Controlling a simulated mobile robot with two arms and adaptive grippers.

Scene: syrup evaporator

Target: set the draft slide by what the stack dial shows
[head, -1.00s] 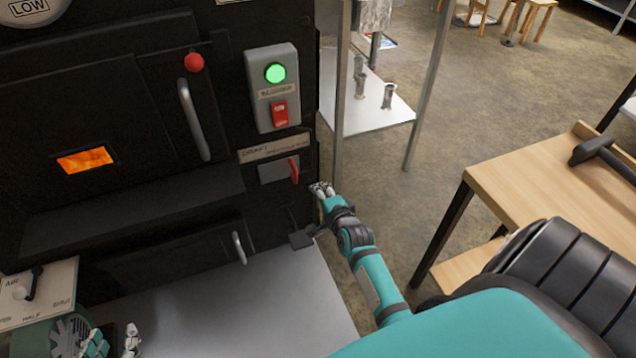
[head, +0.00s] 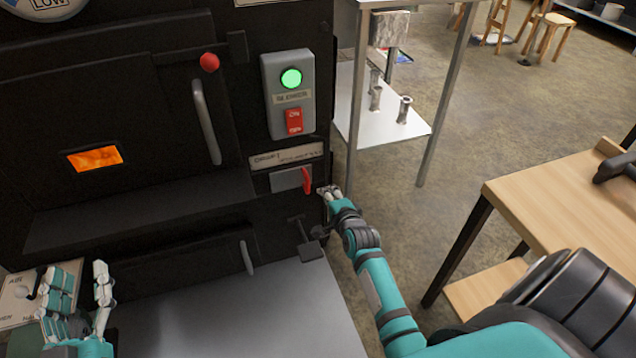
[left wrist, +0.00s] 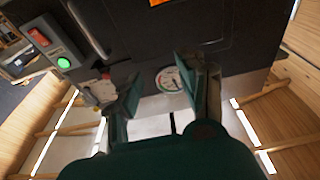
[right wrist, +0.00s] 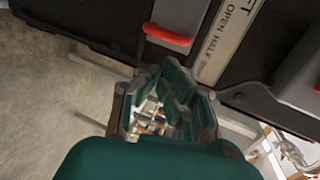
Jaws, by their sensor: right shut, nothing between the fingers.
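The draft slide's red handle (head: 306,181) stands at the right end of its grey plate, under the paper label (head: 287,157). The handle (right wrist: 168,38) also shows in the right wrist view, beside a strip lettered OPEN and HALF. My right gripper (head: 328,190) is shut and empty, just right of the handle and apart from it. The stack dial (head: 42,5) is cut off by the top edge; a LOW tag shows on it. The dial also shows small in the left wrist view (left wrist: 170,80); its needle is unreadable. My left gripper (head: 82,290) is open and empty at lower left.
A switch box (head: 290,95) with a lit green lamp sits above the slide. An AIR lever panel (head: 15,305) is partly hidden behind my left gripper. A grey ledge (head: 240,310) runs below the firebox. A wooden table (head: 560,195) stands at right, with open floor between.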

